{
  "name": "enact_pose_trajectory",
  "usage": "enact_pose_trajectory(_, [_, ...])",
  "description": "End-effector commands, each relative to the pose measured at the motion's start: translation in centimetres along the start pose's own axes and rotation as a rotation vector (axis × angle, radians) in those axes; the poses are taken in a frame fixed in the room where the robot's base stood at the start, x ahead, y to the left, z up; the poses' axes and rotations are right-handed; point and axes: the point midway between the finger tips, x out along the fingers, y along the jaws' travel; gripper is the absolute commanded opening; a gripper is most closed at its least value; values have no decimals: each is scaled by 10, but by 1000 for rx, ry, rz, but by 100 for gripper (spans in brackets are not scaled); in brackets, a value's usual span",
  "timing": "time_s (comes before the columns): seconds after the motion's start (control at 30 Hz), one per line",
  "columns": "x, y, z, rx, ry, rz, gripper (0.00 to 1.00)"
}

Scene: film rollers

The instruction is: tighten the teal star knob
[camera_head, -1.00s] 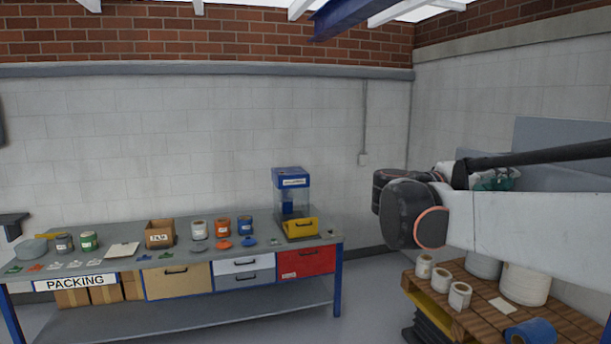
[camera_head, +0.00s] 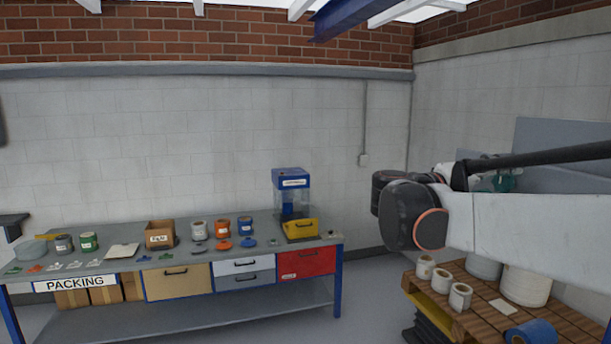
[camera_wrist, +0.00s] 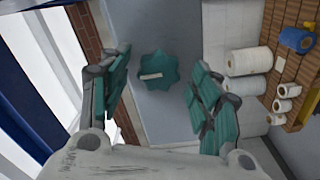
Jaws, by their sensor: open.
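The teal star knob (camera_wrist: 158,72) shows in the wrist view, face on, with a pale bar across its middle. It sits in front of a grey-blue panel (camera_wrist: 155,115). My gripper (camera_wrist: 157,66) is open, with one teal-padded finger to the left of the knob and one to the right. Gaps show between the knob and both fingers; the depth between them is hard to judge. In the head view my arm hides most of the gripper, and only a small teal part shows beside the panel (camera_head: 560,140). I cannot tell the knob there.
A pallet (camera_head: 475,312) with several rolls stands at the lower right, below my arm. A packing bench (camera_head: 110,310) with tins, drawers and a blue machine (camera_head: 291,180) stands along the back wall. Open floor lies between bench and pallet.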

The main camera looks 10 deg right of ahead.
Motion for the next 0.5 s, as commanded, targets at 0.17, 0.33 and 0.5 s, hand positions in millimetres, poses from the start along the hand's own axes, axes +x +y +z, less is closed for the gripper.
enact_pose_trajectory(0.17, [-25, 2, 4, 0, 7, -3, 57])
enact_pose_trajectory(0.33, [-61, 1, 2, 0, 10, -4, 57])
enact_pose_trajectory(0.5, [-93, 1, 2, 0, 9, -4, 57])
